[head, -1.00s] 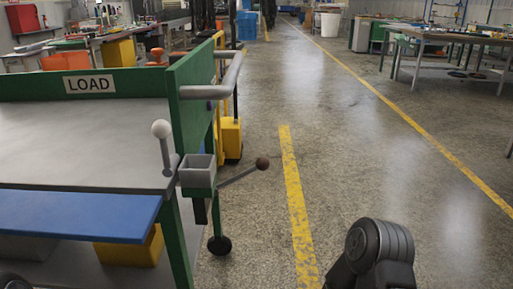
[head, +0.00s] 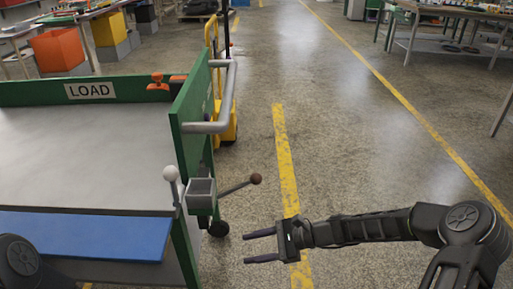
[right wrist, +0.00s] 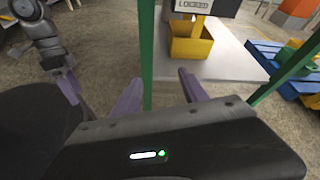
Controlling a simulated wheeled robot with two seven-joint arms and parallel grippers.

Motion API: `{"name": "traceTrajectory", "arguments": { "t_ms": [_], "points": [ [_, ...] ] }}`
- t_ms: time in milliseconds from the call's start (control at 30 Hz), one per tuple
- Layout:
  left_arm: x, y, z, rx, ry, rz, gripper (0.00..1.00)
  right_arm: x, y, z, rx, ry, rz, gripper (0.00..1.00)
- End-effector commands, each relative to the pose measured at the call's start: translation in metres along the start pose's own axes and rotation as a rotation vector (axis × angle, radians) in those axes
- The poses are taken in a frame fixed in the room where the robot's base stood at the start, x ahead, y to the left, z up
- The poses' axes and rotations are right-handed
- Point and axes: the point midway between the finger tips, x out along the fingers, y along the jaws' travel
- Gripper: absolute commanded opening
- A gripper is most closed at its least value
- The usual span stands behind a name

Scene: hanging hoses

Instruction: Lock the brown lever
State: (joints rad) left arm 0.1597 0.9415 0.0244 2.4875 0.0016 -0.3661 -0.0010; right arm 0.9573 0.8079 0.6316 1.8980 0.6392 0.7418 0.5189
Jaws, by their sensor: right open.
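The brown lever (head: 236,187), a thin rod with a brown ball knob, sticks out to the right from a grey box (head: 200,196) at the cart's corner. A white-knobbed lever (head: 171,186) stands upright left of that box. My right gripper (head: 246,248) is open and empty, pointing left, below the brown knob in the head view and apart from it. Its fingers show in the right wrist view (right wrist: 160,92); the brown lever does not. My left arm (head: 22,265) shows at lower left; part of its gripper (right wrist: 68,86) appears in the right wrist view, jaw state unclear.
The green-framed cart (head: 190,115) with the LOAD sign has a grey top (head: 85,160) and blue front board (head: 80,235). A grey handle bar (head: 222,115) stands at its right side. A plate reading LOCKED (right wrist: 192,6) shows in the wrist view.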

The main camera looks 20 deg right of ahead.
Motion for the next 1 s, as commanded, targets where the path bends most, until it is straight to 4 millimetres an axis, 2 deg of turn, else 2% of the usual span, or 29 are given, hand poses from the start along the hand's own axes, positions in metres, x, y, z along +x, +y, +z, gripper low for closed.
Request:
{"name": "traceTrajectory", "arguments": {
  "t_ms": [33,100,200,300,400,733,867,1000],
  "points": [
    [-0.024,0.010,0.002,0.002,-0.006,0.001,0.64,-0.039,-0.035,0.036,0.048,-0.068,-0.069,0.52],
    [-0.035,0.015,0.004,0.004,-0.012,0.002,0.64,-0.078,-0.067,0.068,0.094,-0.164,-0.137,0.52],
    [-0.044,0.019,0.006,0.007,-0.018,0.004,0.64,-0.120,-0.095,0.100,0.126,-0.266,-0.197,0.52],
    [-0.047,0.020,0.007,0.008,-0.021,0.004,0.64,-0.143,-0.107,0.116,0.137,-0.320,-0.225,0.52],
    [-0.046,0.020,0.008,0.008,-0.021,0.004,0.64,-0.149,-0.110,0.119,0.140,-0.337,-0.233,0.52],
    [-0.045,0.019,0.007,0.007,-0.021,0.004,0.64,-0.146,-0.109,0.119,0.139,-0.336,-0.229,0.52],
    [-0.043,0.019,0.007,0.007,-0.020,0.004,0.64,-0.136,-0.111,0.122,0.138,-0.337,-0.227,0.52],
    [-0.041,0.018,0.007,0.007,-0.020,0.004,0.64,-0.118,-0.115,0.127,0.138,-0.337,-0.226,0.52]
  ]
}}
